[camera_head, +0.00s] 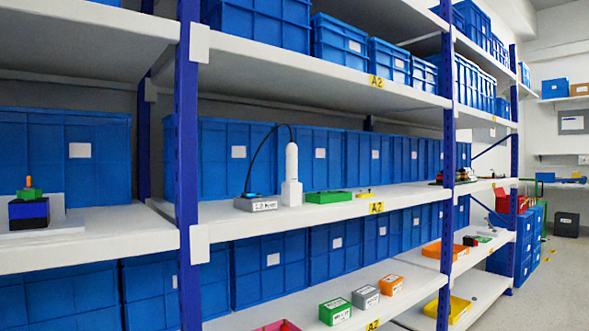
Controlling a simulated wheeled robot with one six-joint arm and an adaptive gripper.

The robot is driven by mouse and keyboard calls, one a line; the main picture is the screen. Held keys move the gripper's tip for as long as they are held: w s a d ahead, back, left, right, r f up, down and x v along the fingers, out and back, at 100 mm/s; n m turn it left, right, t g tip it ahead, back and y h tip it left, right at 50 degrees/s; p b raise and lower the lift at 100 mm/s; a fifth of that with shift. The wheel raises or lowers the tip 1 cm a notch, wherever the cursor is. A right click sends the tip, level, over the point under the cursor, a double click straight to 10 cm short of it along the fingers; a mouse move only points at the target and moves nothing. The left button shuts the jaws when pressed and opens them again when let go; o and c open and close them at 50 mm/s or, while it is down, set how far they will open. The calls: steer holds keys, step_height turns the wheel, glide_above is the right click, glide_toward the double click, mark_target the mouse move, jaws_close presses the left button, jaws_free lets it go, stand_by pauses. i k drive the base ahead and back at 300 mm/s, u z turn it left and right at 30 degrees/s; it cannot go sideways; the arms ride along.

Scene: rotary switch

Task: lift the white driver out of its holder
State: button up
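The white driver (291,162) stands upright on the middle shelf of the rack. Its lower end is in a white block-shaped holder (291,193), and how deep it sits is hidden. A thin black cable (262,150) arches from the driver's top down to a grey box (256,203) just left of the holder. My gripper and arm do not show in this view.
A green tray (328,197) and a small yellow item (366,195) lie right of the holder. Blue bins (222,150) stand behind. A blue rack post (187,150) rises to the left. A shelf (300,75) spans above the driver.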

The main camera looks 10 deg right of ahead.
mark_target(292, 149)
steer(key=u, duration=0.05)
steer(key=k, duration=0.5)
steer(key=z, duration=0.8)
steer(key=i, duration=1.2)
steer(key=u, duration=0.8)
